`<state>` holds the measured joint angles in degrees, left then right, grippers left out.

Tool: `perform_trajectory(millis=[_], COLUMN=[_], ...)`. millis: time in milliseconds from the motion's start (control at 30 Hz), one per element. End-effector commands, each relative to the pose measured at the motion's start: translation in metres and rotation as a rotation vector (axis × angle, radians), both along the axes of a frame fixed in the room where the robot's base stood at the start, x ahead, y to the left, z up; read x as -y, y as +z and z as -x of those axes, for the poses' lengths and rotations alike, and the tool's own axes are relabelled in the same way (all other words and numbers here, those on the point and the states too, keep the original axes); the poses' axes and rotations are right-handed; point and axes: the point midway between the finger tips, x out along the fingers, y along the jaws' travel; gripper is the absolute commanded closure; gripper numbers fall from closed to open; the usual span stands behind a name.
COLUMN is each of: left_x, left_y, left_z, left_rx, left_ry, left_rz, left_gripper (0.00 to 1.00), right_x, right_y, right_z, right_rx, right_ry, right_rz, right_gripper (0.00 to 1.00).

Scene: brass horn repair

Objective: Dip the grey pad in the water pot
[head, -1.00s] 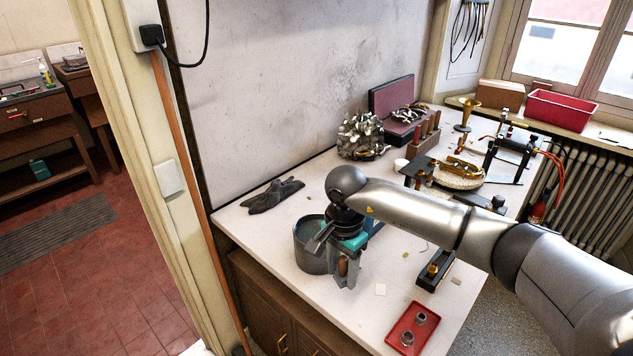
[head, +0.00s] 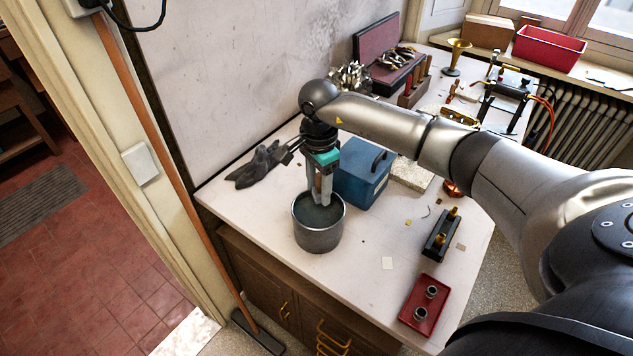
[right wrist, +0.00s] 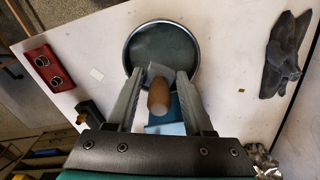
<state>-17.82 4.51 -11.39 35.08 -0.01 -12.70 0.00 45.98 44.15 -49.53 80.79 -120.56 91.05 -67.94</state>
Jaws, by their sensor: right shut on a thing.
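The water pot (head: 318,236) is a round grey metal pot near the table's front left edge. Dark, blue-grey water shows inside its rim. My right gripper (head: 320,199) points down into the pot's mouth. In the right wrist view its fingers are shut on a wooden handle (right wrist: 158,98). The grey pad (right wrist: 160,71) is at the handle's far end, over the pot's opening (right wrist: 163,28). In the head view the fingers hide the pad, and I cannot tell whether it touches the water. My left gripper is out of view.
A blue box (head: 362,178) with a dark handle stands close behind the pot on the right. Black gloves (head: 258,165) lie to the left. A red tray (head: 423,318) and a black stand (head: 440,236) are at the right. The tabletop around the pot's front is clear.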

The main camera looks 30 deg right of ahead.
Motion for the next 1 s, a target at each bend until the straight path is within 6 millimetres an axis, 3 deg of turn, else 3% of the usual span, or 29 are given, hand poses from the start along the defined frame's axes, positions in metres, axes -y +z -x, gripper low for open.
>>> perform_trajectory(millis=[600, 1000], left_x=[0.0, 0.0], left_y=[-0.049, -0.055], left_z=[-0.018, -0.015], left_rx=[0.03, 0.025], left_ry=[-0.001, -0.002], left_rz=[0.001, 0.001], left_gripper=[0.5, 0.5], right_x=[0.0, 0.0], right_y=[-0.063, -0.069], right_z=[0.0, -0.001], right_rx=[0.001, 0.001], right_ry=[0.0, 0.0], right_rz=[0.0, 0.0], right_gripper=[1.0, 1.0])
